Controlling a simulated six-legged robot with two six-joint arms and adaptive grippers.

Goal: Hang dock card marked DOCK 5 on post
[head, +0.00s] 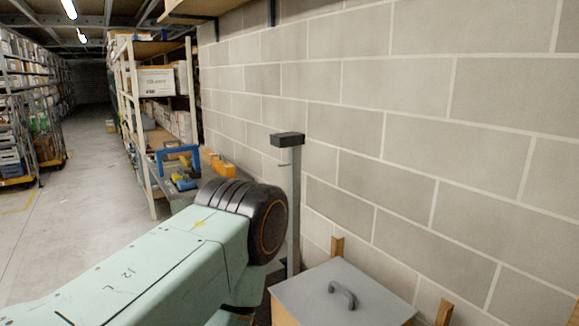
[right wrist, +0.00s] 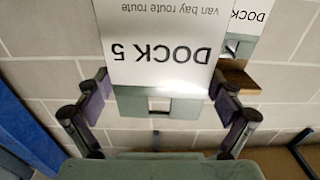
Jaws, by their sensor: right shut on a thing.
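The dock card marked DOCK 5 (right wrist: 165,45) is white with black print and shows upside down in the right wrist view. A grey-green end piece with a square opening (right wrist: 158,104) joins its edge. My right gripper (right wrist: 160,83) is shut on the card, one finger at each side. The post (head: 295,215) is a slim grey upright with a dark block on top (head: 287,140), standing close to the wall in the head view. A small hook-like piece shows just under the block. My arm hides part of the post's lower end. My left gripper is not seen.
Another DOCK card (right wrist: 250,14) shows behind, its number hidden, near a wooden block (right wrist: 238,78). A grey-lidded box (head: 345,290) stands right of the post. A bench with a blue frame (head: 178,160) and orange bins (head: 217,164) lies beyond. The aisle floor (head: 85,185) is clear.

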